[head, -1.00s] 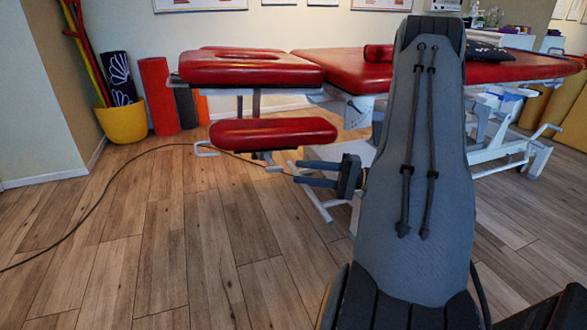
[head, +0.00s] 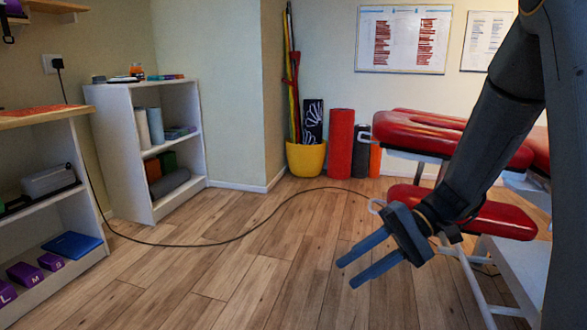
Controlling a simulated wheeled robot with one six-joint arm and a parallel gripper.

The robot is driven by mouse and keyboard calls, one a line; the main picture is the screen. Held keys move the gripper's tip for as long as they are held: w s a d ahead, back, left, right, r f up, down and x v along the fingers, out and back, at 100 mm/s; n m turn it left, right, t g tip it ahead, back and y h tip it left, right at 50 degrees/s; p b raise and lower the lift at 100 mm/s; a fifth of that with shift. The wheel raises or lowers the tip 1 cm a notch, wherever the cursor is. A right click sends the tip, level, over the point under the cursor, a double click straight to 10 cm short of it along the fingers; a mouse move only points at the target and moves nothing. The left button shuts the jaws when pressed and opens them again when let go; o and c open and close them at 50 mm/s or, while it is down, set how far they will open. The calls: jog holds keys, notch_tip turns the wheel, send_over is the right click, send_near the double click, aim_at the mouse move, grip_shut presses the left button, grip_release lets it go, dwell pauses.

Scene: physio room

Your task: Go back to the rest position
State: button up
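My gripper (head: 352,270) shows in the head view, right of the middle, at the end of my dark grey arm. Its two blue-grey fingers point left and slightly down, and a gap shows between them. It is open with nothing between the fingers. It is in the air over the wooden floor, in front of the red treatment table (head: 487,215). My arm hides part of that table.
White shelves (head: 127,150) with rolls and boxes stand at the left. A black cable (head: 240,238) runs across the floor. A yellow pot (head: 306,158) and a red roll (head: 340,143) stand at the back wall. The middle floor is otherwise clear.

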jog(key=s+a+r+n+t+h+p, duration=0.1)
jog(key=s+a+r+n+h, duration=0.1)
jog(key=s+a+n+h, duration=0.65)
jog(key=s+a+r+t+h, duration=0.1)
jog(key=s+a+r+t, duration=0.15)
jog(key=s+a, duration=0.7)
jog(key=s+d+r+m+h+p, duration=0.1)
jog(key=d+r+m+p, duration=0.2)
jog(key=d+r+p, duration=0.9)
jog(key=s+d+r+m+h+p, duration=0.1)
jog(key=d+r+m+p, duration=0.3)
jog(key=d+r+p, duration=0.8)
notch_tip(320, 180, up, 5)
jog(key=s+p, duration=0.1)
jog(key=p, duration=1.3)
jog(key=shift+d+g, duration=0.15)
jog(key=shift+g, duration=0.2)
jog(key=shift+s, duration=0.1)
